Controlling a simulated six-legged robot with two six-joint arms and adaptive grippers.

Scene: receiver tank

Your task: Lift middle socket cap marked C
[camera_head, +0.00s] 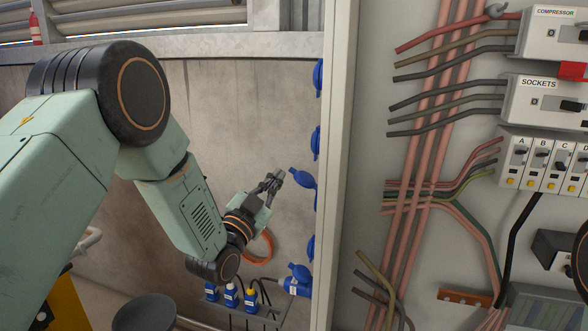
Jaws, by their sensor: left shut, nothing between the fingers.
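Several blue sockets with caps sit in a column on the side of the panel, seen nearly edge-on. The middle socket cap (302,178) sticks out to the left, tilted away from the panel side, unlike the flatter caps above it. No letter C is readable on it from here. My left gripper (277,177) is shut and empty, just left of this cap's tip. A small gap seems to lie between them, though contact is hard to judge. My right gripper is not in view.
Other blue caps sit above (316,142) and below (311,247). Blue plugs (231,295) stand in a rack at the bottom, near an orange hose (261,247). The open cabinet (450,150) at right holds breakers and cables. Its pale edge (335,160) stands beside the caps.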

